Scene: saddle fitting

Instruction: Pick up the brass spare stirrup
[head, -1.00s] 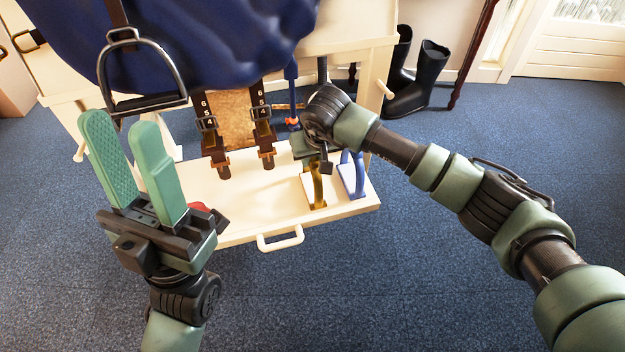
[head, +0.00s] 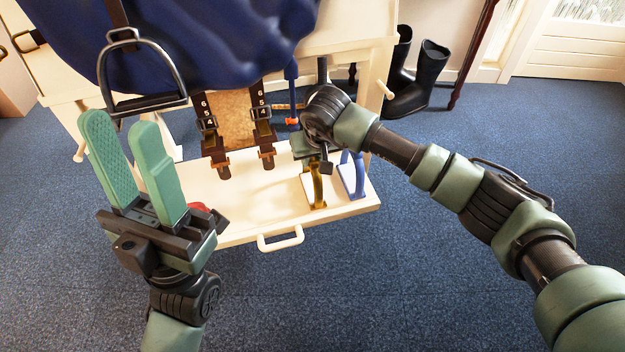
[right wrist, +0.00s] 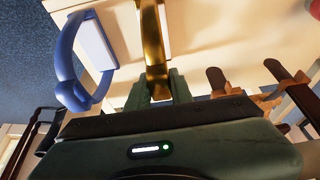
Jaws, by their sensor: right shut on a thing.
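The brass spare stirrup (head: 318,186) stands upright at the right part of the cream tray (head: 240,222). My right gripper (head: 322,160) is at its top, mostly hidden by its own wrist in the head view. In the right wrist view the right gripper (right wrist: 158,88) has its green fingers shut on the brass stirrup (right wrist: 153,45). I cannot tell whether the stirrup is clear of the tray. My left gripper (head: 134,166) is open and empty, fingers pointing up, left of the tray and below the hanging steel stirrup (head: 148,104).
A blue stirrup (head: 355,176) stands close to the right of the brass one; it also shows in the right wrist view (right wrist: 68,62). Two brown straps with buckles (head: 266,150) hang at the tray's back under the blue saddle (head: 200,40). Black boots (head: 425,80) stand behind.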

